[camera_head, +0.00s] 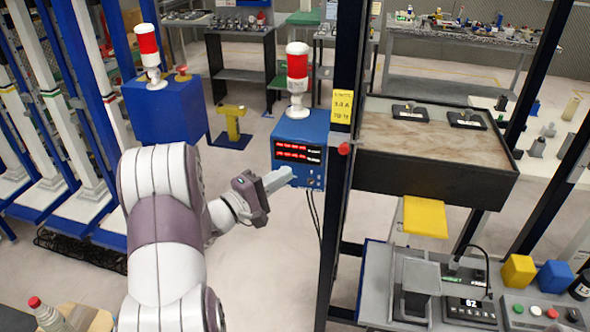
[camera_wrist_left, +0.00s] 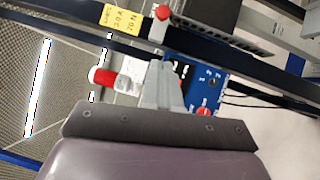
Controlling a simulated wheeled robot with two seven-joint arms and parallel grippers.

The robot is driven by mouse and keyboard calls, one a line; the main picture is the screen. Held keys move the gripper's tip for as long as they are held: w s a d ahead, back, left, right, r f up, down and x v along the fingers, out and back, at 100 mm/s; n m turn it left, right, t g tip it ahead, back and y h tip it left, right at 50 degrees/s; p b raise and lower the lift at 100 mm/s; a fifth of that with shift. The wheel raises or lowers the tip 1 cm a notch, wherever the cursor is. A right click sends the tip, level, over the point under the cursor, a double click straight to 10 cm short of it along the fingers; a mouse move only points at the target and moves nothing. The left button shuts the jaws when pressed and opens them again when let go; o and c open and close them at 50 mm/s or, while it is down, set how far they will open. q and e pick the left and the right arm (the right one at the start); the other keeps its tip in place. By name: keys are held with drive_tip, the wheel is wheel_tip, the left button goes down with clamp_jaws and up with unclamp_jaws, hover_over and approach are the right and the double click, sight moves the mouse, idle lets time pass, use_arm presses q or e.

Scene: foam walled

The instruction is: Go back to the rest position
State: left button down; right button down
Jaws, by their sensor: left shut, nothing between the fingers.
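My left arm reaches in from the lower left of the head view. Its gripper (camera_head: 277,180) is shut and empty, with its light grey fingers pointing right, in front of the blue control box (camera_head: 303,135). The fingers also show in the left wrist view (camera_wrist_left: 164,85), pressed together, with the blue box (camera_wrist_left: 195,80) behind them. I cannot tell whether the fingertips touch the box. My right gripper is in neither view.
A dark post (camera_head: 345,190) with a yellow label (camera_head: 342,107) stands just right of the gripper. A shallow brown-bottomed tray (camera_head: 430,150) and a grey workbench (camera_head: 385,285) are further right. A blue box (camera_head: 165,110) with a red-and-white lamp stands behind the arm. Open floor (camera_head: 265,270) lies below.

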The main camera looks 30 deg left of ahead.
use_arm(q)
drive_tip(key=shift+s+a, duration=0.15)
drive_tip(key=shift+s, duration=0.2)
drive_tip(key=shift+a, duration=0.15)
